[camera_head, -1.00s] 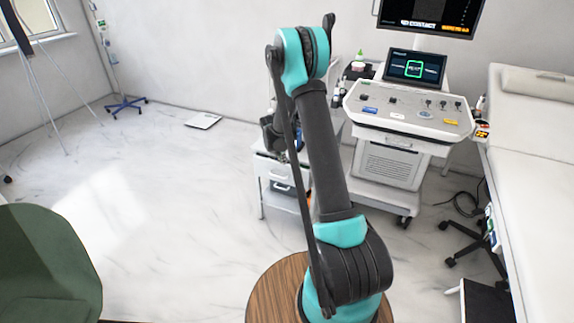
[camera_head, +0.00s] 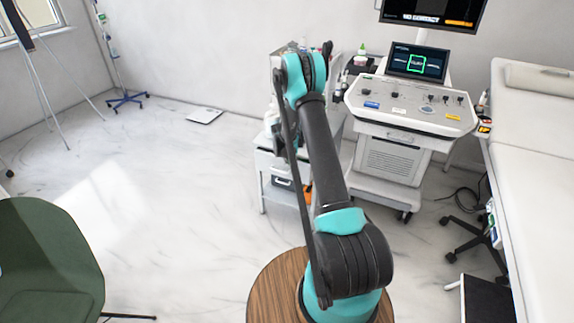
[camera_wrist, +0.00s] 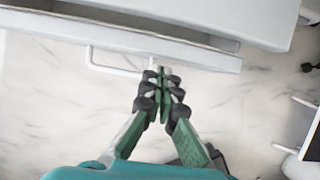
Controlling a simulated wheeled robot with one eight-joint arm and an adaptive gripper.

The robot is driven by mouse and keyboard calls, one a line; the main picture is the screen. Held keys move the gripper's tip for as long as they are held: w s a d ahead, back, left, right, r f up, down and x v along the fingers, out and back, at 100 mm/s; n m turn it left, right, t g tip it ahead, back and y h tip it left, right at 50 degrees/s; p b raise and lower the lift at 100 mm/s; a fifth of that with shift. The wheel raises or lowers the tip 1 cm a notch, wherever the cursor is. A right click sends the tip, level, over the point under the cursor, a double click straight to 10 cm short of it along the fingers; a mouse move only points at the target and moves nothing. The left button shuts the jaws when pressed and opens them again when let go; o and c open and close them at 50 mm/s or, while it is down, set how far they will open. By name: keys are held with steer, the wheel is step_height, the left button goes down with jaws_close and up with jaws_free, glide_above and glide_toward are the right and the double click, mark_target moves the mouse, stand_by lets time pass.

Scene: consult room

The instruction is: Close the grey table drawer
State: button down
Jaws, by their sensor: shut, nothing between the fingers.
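The grey table drawer (camera_wrist: 205,61) crosses the upper part of the wrist view. It stands a little open, with a narrow gap between its front and the table (camera_wrist: 245,14) above. Its pale bar handle (camera_wrist: 100,66) sticks out from the front. My gripper (camera_wrist: 164,76) is shut and empty. Its fingertips are close to the drawer front at the right end of the handle; I cannot tell whether they touch. In the head view, the white-grey table (camera_head: 264,160) stands behind my arm, which hides much of it and the gripper.
A wheeled ultrasound console (camera_head: 410,108) stands just right of the table. An exam bed (camera_head: 540,180) is at the far right and a green chair (camera_head: 45,260) at the lower left. The floor left of the table is mostly clear.

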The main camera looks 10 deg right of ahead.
steer(key=shift+w+d, duration=0.15)
steer(key=shift+w, duration=0.1)
